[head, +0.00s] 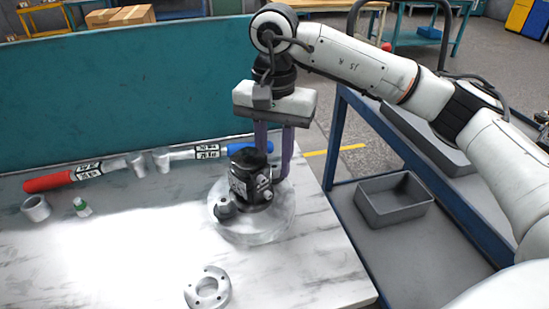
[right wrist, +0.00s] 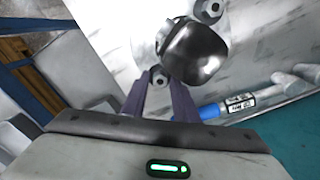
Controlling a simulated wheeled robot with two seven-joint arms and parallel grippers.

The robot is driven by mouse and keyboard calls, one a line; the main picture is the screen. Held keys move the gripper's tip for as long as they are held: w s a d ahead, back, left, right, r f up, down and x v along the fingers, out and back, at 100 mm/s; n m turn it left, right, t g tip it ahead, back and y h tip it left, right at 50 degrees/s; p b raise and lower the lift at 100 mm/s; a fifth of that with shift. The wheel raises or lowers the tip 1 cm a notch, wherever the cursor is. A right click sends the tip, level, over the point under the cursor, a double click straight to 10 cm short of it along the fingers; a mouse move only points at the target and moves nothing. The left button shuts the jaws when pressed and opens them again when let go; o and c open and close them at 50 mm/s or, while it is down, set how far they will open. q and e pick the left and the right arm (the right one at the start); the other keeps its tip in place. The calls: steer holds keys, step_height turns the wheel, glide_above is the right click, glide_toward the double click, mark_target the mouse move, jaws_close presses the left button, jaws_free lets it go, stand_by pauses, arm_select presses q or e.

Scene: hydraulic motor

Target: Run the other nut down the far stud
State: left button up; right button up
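The black hydraulic motor (head: 246,180) stands on a round clear-grey base (head: 262,232) on the marbled table; it also shows in the right wrist view (right wrist: 195,52). One nut (head: 225,210) sits at the flange's near side. The other, far nut (right wrist: 158,76) sits beside the motor body, between my fingertips in the right wrist view. My right gripper (head: 276,165) points down at the motor's far side, its purple fingers close against the far nut on both sides; it appears shut on it. The stud under that nut is hidden. My left gripper is out of view.
A loose metal flange ring (head: 208,288) lies at the table's front. A red-handled tool (head: 85,172) and a blue-handled tool (head: 210,152) lie along the teal back panel. A metal ring (head: 36,208) and a small green-white bottle (head: 82,207) stand left. A grey bin (head: 393,205) sits on the blue cart.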

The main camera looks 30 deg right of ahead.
jaws_close()
steer(key=shift+m, duration=1.2)
jaws_free()
steer(key=shift+r, duration=0.1)
steer(key=shift+r+p, duration=1.4)
steer(key=shift+r, duration=0.3)
